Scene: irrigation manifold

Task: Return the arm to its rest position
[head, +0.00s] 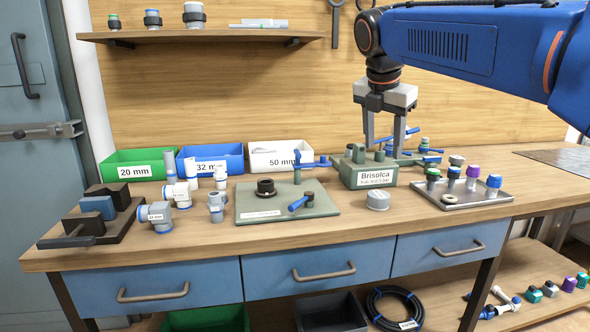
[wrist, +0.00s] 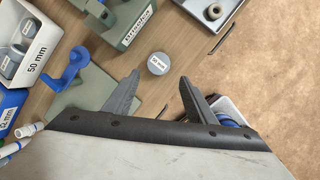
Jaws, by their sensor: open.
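My gripper (head: 386,128) hangs from my blue arm, pointing down over the back right of the bench. Its two grey fingers are apart with nothing between them. In the head view they overlap the area just behind and above the green Brisolca block (head: 368,176); the exact gap cannot be told. The wrist view shows the open fingers (wrist: 158,92) from above, with a small round grey cap (wrist: 158,63) on the bench below, beyond the fingertips. That cap stands in front of the Brisolca block in the head view (head: 378,202).
Green (head: 118,160), blue (head: 228,151) and white (head: 262,146) bins line the back. A green plate (head: 315,207) with a black ring and blue valve lies mid-bench. A metal tray (head: 495,200) with fittings is at right. A vise (head: 75,228) is at left. A shelf (head: 220,36) hangs above.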

